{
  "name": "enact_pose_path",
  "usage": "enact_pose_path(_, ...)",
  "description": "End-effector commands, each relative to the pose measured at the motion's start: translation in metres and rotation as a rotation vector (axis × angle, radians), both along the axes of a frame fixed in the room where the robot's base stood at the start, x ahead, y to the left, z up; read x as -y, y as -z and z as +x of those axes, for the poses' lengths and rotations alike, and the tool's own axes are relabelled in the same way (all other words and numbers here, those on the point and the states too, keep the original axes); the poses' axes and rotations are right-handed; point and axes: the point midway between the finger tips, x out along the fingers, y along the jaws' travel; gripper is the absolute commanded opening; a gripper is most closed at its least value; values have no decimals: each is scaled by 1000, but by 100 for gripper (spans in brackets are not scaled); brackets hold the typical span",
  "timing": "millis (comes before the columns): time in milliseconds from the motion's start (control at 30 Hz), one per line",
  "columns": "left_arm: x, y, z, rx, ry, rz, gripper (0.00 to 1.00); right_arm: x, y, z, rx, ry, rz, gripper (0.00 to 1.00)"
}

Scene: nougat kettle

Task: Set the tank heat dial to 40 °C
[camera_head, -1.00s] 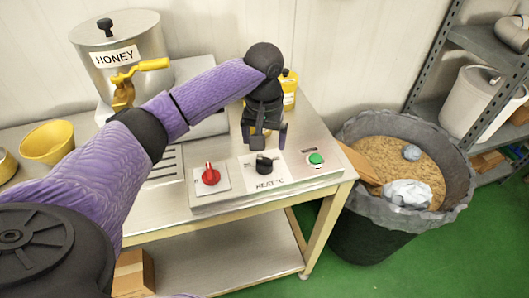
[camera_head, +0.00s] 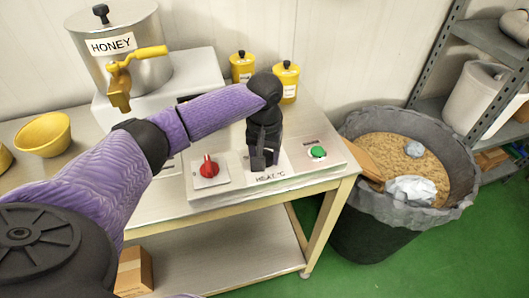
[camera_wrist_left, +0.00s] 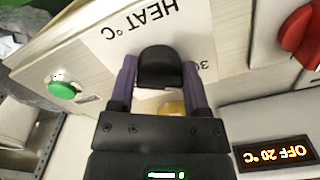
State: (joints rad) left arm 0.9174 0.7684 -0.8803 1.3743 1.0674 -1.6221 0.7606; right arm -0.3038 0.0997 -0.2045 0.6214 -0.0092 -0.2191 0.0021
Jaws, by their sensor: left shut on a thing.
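The tank heat dial (camera_wrist_left: 159,68) is a black knob on a white plate marked "HEAT °C" (camera_head: 271,179). In the left wrist view my left gripper (camera_wrist_left: 160,85) has its two purple fingers on either side of the knob, shut on it. In the head view my left gripper (camera_head: 262,161) reaches down from above onto the panel and hides the dial. A small display (camera_wrist_left: 273,154) in the left wrist view reads "OFF 20 °C". Most of the scale around the dial is hidden by the gripper. My right gripper is not in view.
A red knob (camera_head: 208,166) sits left of the dial and a green button (camera_head: 318,151) right of it. A honey tank (camera_head: 125,55) and yellow canisters (camera_head: 286,82) stand behind. A lined bin (camera_head: 375,235) is at the right.

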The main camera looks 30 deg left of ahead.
Motion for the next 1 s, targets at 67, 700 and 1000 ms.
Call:
enact_pose_path(67,0,0,0,0,-1,1,6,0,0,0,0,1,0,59)
enact_pose_path(700,-1,-6,-1,-4,274,-1,2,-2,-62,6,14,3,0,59)
enact_pose_path(1000,-2,-2,0,-2,557,-1,2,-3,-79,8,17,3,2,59)
